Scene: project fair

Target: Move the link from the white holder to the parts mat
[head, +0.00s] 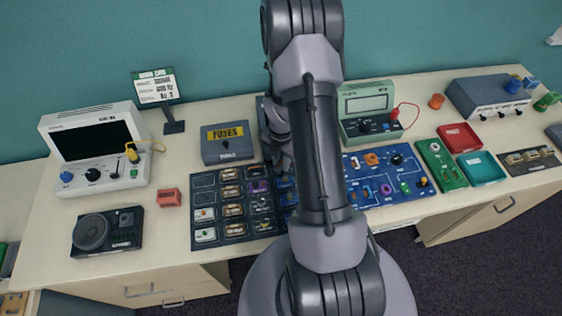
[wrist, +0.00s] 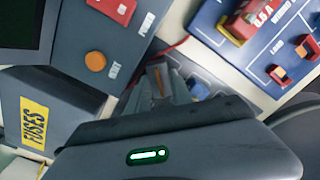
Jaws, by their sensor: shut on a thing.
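My gripper (wrist: 162,78) shows in the wrist view with its fingers close together on a small thing, of which only a narrow orange strip shows. I cannot tell for sure that this is the link. In the head view my arm hides most of the gripper, near the back edge of the parts mat. The parts mat (head: 204,180) is a dark sheet with outlined cells, left of my arm. Several cells hold small parts, some in white holders. I cannot tell which white holder is the task's.
A grey FUSES box (head: 228,147) stands behind the mat, close to the gripper in the wrist view (wrist: 60,95). A green meter (head: 366,115) and a blue circuit board (head: 375,200) are to the right. A red block (head: 171,197) lies left of the mat, with bare table around it.

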